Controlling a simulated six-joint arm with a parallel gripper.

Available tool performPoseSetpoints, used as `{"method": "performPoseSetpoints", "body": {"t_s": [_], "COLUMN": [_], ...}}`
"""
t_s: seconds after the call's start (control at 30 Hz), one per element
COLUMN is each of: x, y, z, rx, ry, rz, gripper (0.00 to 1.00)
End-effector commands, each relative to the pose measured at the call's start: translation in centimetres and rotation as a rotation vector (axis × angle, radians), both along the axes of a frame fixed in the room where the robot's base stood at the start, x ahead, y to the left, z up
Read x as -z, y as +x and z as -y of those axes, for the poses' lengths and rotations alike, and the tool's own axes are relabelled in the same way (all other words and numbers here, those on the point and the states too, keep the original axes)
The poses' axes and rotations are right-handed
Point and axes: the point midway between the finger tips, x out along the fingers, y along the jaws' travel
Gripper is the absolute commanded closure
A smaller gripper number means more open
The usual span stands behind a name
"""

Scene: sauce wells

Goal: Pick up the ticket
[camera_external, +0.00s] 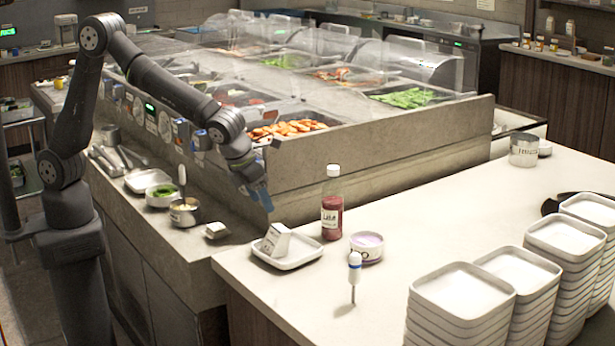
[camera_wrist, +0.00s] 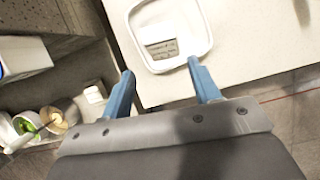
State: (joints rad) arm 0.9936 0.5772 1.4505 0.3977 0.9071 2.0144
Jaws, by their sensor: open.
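The ticket (camera_external: 278,240) is a small white folded card with print, standing on a square white plate (camera_external: 304,254) near the counter's left corner. In the wrist view a printed grey-white face of the ticket (camera_wrist: 162,48) shows in the lower part of the plate (camera_wrist: 199,28). My gripper (camera_external: 264,197) is open and empty, with blue fingers. It hangs above and a little left of the plate in the external view, apart from the ticket. In the wrist view my gripper (camera_wrist: 160,67) has its fingertips spread either side of the plate's near edge.
A red sauce bottle (camera_external: 332,212), a lilac-filled cup (camera_external: 367,246) and a blue-white upright tool (camera_external: 354,268) stand right of the plate. Stacked white dishes (camera_external: 460,292) fill the front right. The stone-sided food bar (camera_external: 380,140) rises behind. The middle counter is clear.

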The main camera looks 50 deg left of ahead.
Motion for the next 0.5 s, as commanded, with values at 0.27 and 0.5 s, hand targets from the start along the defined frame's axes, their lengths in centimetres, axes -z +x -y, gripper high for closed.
{"method": "performPoseSetpoints", "body": {"t_s": [0.27,0.5], "x": [5.6,7.4], "y": [2.3,3.0], "z": [0.1,0.3], "rx": [-0.003,-0.002], "ry": [0.000,-0.002], "rz": [-0.002,-0.001], "gripper": [0.44,0.44]}}
